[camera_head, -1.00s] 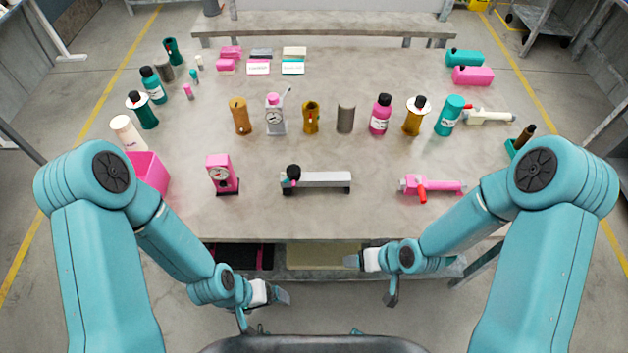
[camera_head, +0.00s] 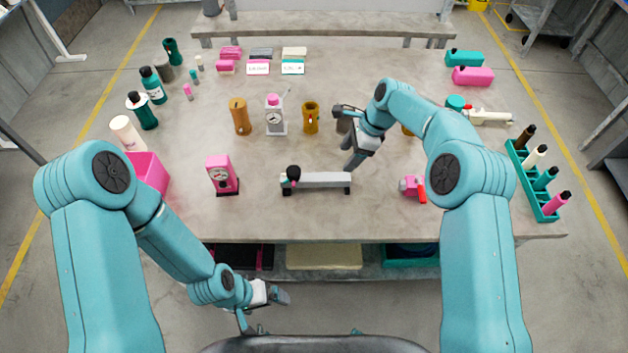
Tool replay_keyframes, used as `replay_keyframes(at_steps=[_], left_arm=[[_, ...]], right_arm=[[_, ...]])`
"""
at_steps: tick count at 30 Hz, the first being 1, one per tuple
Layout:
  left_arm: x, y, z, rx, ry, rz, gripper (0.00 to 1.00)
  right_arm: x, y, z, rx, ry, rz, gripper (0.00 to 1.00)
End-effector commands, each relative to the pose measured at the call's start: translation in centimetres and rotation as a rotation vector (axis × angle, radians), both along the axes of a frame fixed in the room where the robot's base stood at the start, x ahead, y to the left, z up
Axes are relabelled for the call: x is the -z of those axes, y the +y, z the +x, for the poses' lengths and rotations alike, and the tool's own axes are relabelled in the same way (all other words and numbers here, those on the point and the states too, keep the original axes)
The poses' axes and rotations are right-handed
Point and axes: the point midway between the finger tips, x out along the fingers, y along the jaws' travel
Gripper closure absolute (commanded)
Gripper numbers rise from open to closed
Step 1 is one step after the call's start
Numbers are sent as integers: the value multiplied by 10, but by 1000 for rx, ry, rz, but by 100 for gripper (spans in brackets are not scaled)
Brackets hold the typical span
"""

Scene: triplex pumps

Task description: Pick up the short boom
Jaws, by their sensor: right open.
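A short grey bar (camera_head: 325,179) with a black round knob and a small teal and pink part at its left end lies level on low dark feet at the table's front middle. It looks like the short boom, though no label shows. My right gripper (camera_head: 343,138) is open and empty, above the table just behind the bar's right end and apart from it. My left gripper (camera_head: 280,296) hangs in front of the table's front edge; its jaws are too small to judge.
A pink gauge stand (camera_head: 221,174) stands left of the bar and a pink tool (camera_head: 410,186) lies to its right. A teal rack (camera_head: 531,180) with several bottles stands at the right edge.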

Motion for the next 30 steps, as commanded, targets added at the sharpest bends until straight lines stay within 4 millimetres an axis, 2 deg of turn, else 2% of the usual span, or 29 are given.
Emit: replay_keyframes(at_steps=[2,4,9,17,24,30], left_arm=[[0,0,0,0,0,0,2],[0,0,0,0,0,0,2],[0,0,0,0,0,0,2],[0,0,0,0,0,0,2],[0,0,0,0,0,0,2],[0,0,0,0,0,0,2]], right_arm=[[-1,5,0,24,22,11,36],[7,10,-1,33,32,13,36],[37,23,-1,34,33,13,36],[62,33,-2,33,30,13,36],[97,49,-7,33,29,12,36],[105,52,-6,34,24,13,36]])
